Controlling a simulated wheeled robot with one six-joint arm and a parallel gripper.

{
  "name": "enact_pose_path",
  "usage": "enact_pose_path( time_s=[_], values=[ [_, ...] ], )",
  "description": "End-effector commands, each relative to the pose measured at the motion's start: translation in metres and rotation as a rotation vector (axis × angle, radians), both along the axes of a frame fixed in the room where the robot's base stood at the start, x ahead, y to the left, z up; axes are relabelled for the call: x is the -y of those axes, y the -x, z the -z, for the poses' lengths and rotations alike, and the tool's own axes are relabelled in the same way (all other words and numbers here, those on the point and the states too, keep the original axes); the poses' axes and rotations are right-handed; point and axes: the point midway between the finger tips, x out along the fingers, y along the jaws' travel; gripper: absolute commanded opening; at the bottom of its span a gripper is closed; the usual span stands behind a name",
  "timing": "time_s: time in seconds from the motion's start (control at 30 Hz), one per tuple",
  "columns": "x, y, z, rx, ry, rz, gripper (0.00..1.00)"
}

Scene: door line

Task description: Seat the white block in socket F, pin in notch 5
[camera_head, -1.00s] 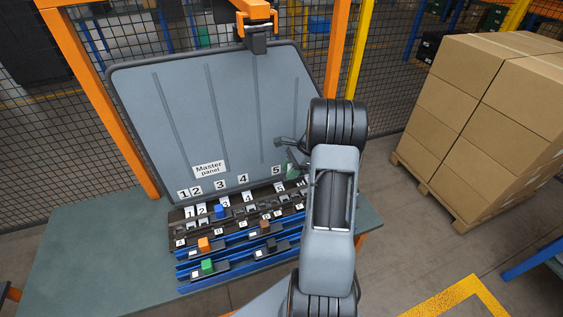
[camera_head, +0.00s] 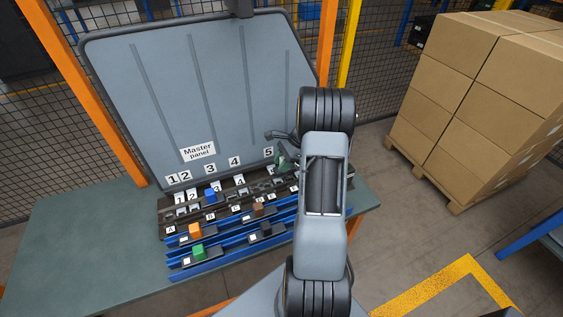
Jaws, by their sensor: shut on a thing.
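My gripper (camera_head: 283,153) is at the rack's right end, just right of the panel's number 5 label (camera_head: 268,152). It is shut, with a dark green shape (camera_head: 284,163) at its fingers. I cannot tell whether this is the held thing or part of the gripper. I cannot make out the white block. The socket rack (camera_head: 168,215) is dark with small lettered labels along its front. Socket F is not readable; my arm covers the rack's right end. A blue block (camera_head: 210,196) stands in the rack near the number 3.
Blue trays (camera_head: 213,270) in front of the rack hold an orange block (camera_head: 195,230), a green block (camera_head: 198,251), a brown block (camera_head: 258,210) and a black block (camera_head: 265,229). The grey master panel (camera_head: 160,110) stands behind. The table (camera_head: 80,225) is clear at left. Stacked cartons (camera_head: 480,110) stand right.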

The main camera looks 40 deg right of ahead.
Motion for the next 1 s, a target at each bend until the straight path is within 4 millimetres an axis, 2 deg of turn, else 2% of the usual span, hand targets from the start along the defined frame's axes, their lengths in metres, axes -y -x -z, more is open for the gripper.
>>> enact_pose_path(
  time_s=[0.57, 1.0],
  values=[
    [0.000, -0.001, 0.007, 0.002, -0.004, 0.002, 0.02],
    [0.000, -0.001, 0.026, 0.001, -0.004, 0.001, 0.02]
  ],
)
